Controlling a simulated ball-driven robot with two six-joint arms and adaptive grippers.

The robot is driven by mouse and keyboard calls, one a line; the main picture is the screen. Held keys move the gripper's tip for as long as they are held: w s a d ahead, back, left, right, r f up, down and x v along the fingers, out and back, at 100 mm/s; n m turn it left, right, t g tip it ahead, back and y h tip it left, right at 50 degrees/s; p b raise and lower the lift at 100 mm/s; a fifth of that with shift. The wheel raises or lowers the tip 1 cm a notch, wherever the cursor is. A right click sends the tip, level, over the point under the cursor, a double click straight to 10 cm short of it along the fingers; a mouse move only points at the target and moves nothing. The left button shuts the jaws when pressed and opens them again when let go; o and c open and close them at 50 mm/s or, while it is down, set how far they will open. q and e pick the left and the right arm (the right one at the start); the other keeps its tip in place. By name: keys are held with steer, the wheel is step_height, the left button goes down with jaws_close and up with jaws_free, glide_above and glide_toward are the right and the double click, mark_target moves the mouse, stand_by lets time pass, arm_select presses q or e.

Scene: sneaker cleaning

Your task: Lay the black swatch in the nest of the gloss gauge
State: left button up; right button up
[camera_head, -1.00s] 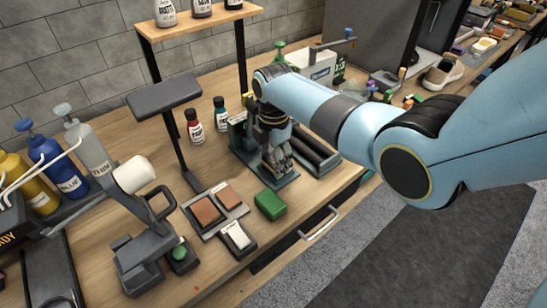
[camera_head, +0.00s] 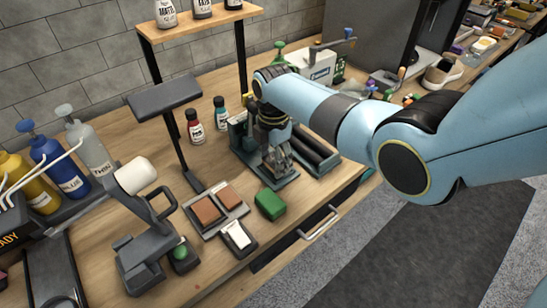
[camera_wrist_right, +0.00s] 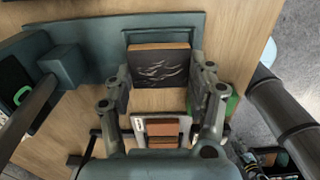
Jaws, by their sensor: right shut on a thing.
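The black swatch (camera_wrist_right: 158,66) is a dark square block with pale scuffs and a brown front edge. In the right wrist view it sits between the fingers of my right gripper (camera_wrist_right: 158,78), which is shut on it. The gloss gauge (camera_head: 239,130) is a teal-grey device with a flat base (camera_head: 284,181); its base shows in the wrist view (camera_wrist_right: 90,30) just behind the swatch. In the head view my right gripper (camera_head: 277,163) is low over this base and hides the swatch. Whether the swatch touches the nest cannot be told. My left gripper is not in view.
A tray (camera_head: 207,235) with two brown swatches, a green block (camera_head: 270,204) and a white-topped pad (camera_head: 238,237) lie nearer the front edge. A dark roller tray (camera_head: 316,151) is right of the gauge. Small bottles (camera_head: 195,127) and a lamp-like stand (camera_head: 165,98) are left.

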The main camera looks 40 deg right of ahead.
mark_target(273, 161)
steer(key=shift+f+b, duration=0.6)
steer(key=shift+f, duration=0.2)
steer(key=o, duration=1)
step_height(273, 161, up, 12)
steer(key=shift+r, duration=0.1)
steer(key=shift+s, duration=0.1)
